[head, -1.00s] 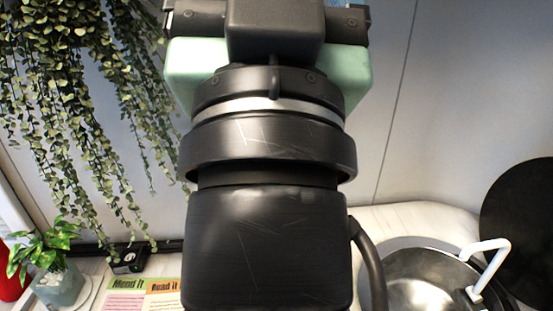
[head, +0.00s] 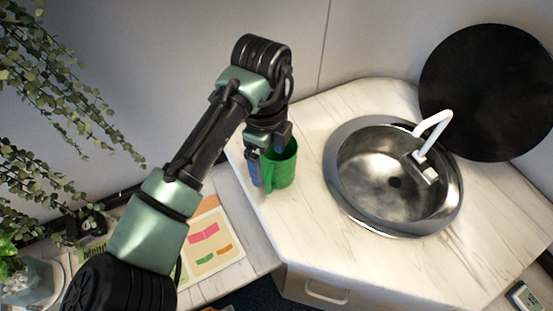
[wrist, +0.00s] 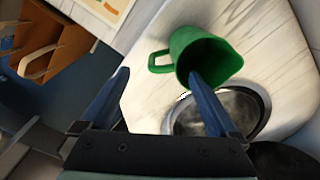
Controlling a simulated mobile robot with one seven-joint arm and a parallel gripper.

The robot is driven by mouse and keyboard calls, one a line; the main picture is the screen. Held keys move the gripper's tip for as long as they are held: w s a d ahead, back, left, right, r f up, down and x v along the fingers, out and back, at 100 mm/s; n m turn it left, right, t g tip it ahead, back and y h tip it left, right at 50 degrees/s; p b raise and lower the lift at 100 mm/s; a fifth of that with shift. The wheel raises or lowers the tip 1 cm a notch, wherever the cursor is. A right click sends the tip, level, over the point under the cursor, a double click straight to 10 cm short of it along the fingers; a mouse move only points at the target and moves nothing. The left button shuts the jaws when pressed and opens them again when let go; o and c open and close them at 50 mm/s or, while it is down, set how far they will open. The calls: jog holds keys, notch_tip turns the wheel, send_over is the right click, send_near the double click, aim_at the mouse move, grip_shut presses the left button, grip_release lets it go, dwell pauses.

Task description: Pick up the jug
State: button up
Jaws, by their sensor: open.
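A green jug (head: 282,168) stands on the pale wood-look counter (head: 300,225), left of the sink. In the wrist view the jug (wrist: 207,55) shows its open mouth, with its handle on the left. My gripper (head: 262,165) is at the jug in the head view, partly in front of it. In the wrist view my gripper (wrist: 160,78) is open, with two blue fingers spread. The right finger overlaps the jug's mouth, and the left finger is left of the handle. Nothing is held. I cannot tell whether a finger touches the jug.
A round metal sink (head: 395,180) with a white tap (head: 432,135) is right of the jug. A black round disc (head: 490,90) leans at the back wall. Papers (head: 212,245) lie on the lower surface at left. Hanging plants (head: 60,85) are at far left.

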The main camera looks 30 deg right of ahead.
send_over(273, 186)
jog(key=f, duration=0.6)
jog(key=shift+a+f+p, duration=0.15)
jog(key=shift+a+p, duration=0.2)
jog(key=shift+p, duration=0.05)
jog(key=shift+s+d+f+p, duration=0.15)
jog(key=shift+f+p, duration=0.2)
jog(key=shift+f, duration=1)
jog(key=shift+w+d+f+p, duration=0.1)
jog(key=shift+f+p, duration=0.25)
jog(key=shift+f, duration=1)
jog(key=shift+r, duration=0.1)
grip_shut()
